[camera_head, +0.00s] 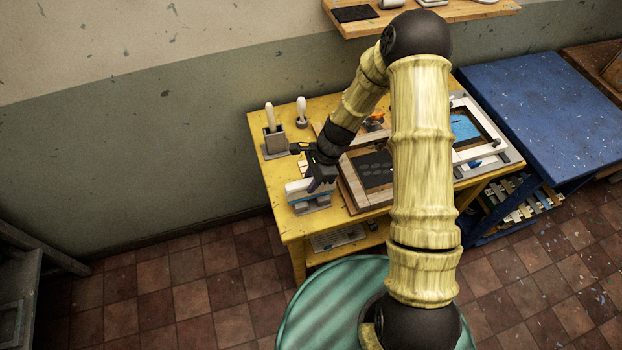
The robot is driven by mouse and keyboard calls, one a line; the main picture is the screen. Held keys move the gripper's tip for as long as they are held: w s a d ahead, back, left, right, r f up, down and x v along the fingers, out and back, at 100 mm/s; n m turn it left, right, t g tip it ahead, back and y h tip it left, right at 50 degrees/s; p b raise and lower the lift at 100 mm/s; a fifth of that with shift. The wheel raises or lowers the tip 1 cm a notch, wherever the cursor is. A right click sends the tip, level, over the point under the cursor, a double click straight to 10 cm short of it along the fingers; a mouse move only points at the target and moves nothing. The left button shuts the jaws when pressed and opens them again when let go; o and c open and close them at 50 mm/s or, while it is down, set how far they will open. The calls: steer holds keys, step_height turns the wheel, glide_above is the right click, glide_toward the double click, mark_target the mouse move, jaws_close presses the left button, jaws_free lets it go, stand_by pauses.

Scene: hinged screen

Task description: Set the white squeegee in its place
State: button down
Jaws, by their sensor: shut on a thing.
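The white squeegee (298,187) is at the front left corner of the yellow table (294,231), with a blue strip along its lower side. It sits at or just above a grey holder (314,208); I cannot tell if it rests fully in it. My gripper (318,184) is shut on the squeegee from above, at its right part. The fingers and wrist hide part of the squeegee and its grip point.
A grey block with a white-handled tool (269,114) and another white-handled tool (301,108) stand behind. A wooden-framed dark board (372,170) lies to the right, partly behind my arm. An open white screen frame (503,149) and a blue table (540,110) lie farther right.

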steer(key=shift+f+b, duration=0.7)
steer(key=shift+f, duration=0.45)
steer(key=c, duration=1.1)
jaws_free()
steer(key=shift+r, duration=0.1)
steer(key=b+v, duration=0.3)
steer(key=v, duration=1.4)
steer(key=shift+d+r, duration=0.1)
steer(key=shift+d, duration=0.05)
